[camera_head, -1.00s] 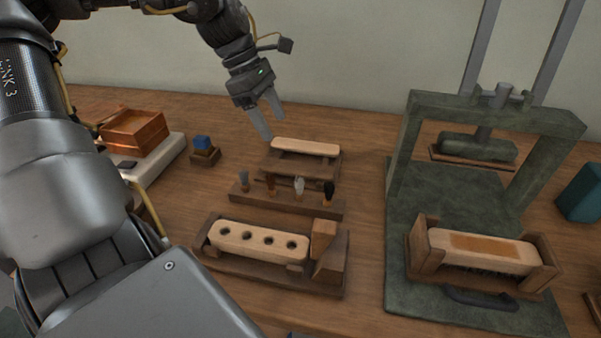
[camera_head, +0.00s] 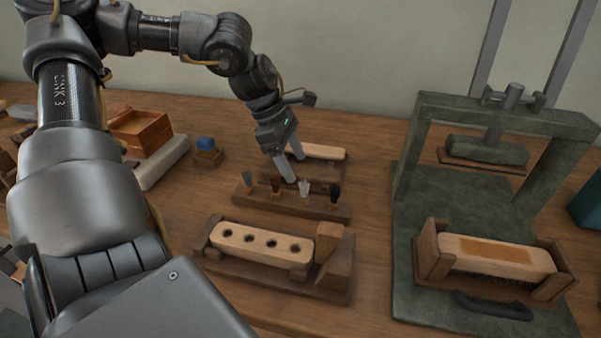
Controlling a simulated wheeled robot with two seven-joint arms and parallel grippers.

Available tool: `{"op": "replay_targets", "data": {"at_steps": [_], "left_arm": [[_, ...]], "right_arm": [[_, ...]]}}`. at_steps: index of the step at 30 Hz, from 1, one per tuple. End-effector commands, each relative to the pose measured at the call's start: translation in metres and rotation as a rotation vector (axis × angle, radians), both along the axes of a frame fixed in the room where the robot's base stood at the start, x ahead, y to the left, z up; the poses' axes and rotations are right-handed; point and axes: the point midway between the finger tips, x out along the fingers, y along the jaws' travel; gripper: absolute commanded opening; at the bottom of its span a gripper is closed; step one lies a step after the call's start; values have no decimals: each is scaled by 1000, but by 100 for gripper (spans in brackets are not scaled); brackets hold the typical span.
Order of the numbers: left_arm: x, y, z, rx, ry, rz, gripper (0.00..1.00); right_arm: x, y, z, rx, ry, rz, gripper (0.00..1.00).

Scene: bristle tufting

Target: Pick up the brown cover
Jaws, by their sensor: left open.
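My left gripper (camera_head: 295,170) is open, pointing down over the back of the tuft rack (camera_head: 325,210). One fingertip is close to the tufts; I cannot tell if it touches. The rack holds a grey tuft (camera_head: 248,180), a brown tuft (camera_head: 275,184), a white tuft (camera_head: 304,188) and a black tuft (camera_head: 335,191). Behind, a pale wooden cover-like block (camera_head: 328,153) lies on a brown stand (camera_head: 322,172), partly hidden by the gripper. I cannot tell for certain which piece is the brown cover. My right gripper is not in view.
A drilled wooden block (camera_head: 262,242) sits in a brown holder in front. A green press (camera_head: 408,190) stands at right, with a bristled block (camera_head: 495,253) in a cradle. An orange-brown box (camera_head: 142,132) and a blue piece (camera_head: 205,143) are at left.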

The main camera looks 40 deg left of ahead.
Motion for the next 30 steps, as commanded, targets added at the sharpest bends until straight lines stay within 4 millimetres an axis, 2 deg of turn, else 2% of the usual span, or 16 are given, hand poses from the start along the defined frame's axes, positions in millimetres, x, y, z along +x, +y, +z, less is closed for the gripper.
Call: {"op": "replay_targets", "data": {"at_steps": [8,19,26,30], "left_arm": [[1,-1,-3,0,-1,0,67],[1,-1,-3,0,-1,0,20],[1,-1,-2,1,-2,1,19],[2,-1,12,2,-4,1,19]], "right_arm": [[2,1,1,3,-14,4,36],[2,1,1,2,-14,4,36],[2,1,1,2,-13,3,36],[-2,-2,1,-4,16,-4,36]]}}
